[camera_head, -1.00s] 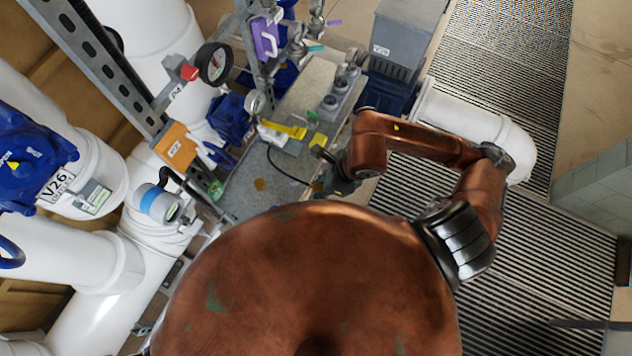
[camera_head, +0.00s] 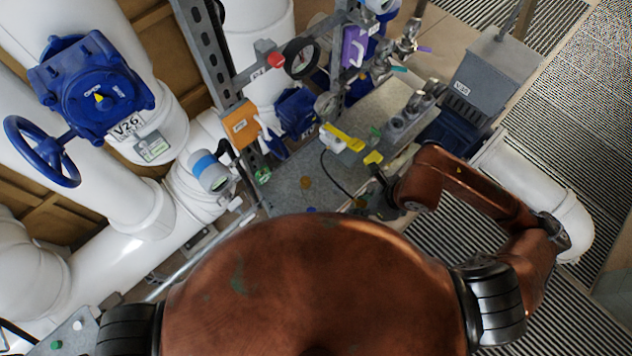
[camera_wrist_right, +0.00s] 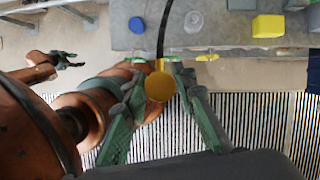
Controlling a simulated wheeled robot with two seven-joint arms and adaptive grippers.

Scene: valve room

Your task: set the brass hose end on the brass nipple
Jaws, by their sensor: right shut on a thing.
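My right gripper (camera_head: 368,196) is at the near right edge of the grey bench in the head view, partly hidden by its own arm. In the right wrist view its green fingers (camera_wrist_right: 158,97) are around the brass hose end (camera_wrist_right: 160,86), a round yellow piece, and shut on it. A black hose (camera_wrist_right: 165,28) runs up from it, over the bench edge. My left gripper (camera_wrist_right: 70,60) shows small at the left of the right wrist view, its fingers apart and empty. I cannot pick out the brass nipple with certainty.
The grey bench (camera_head: 283,190) carries a yellow-handled part (camera_head: 345,138) and small coloured pieces. A blue valve (camera_head: 95,85) and white pipes fill the left. Floor grating (camera_head: 440,235) lies at right.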

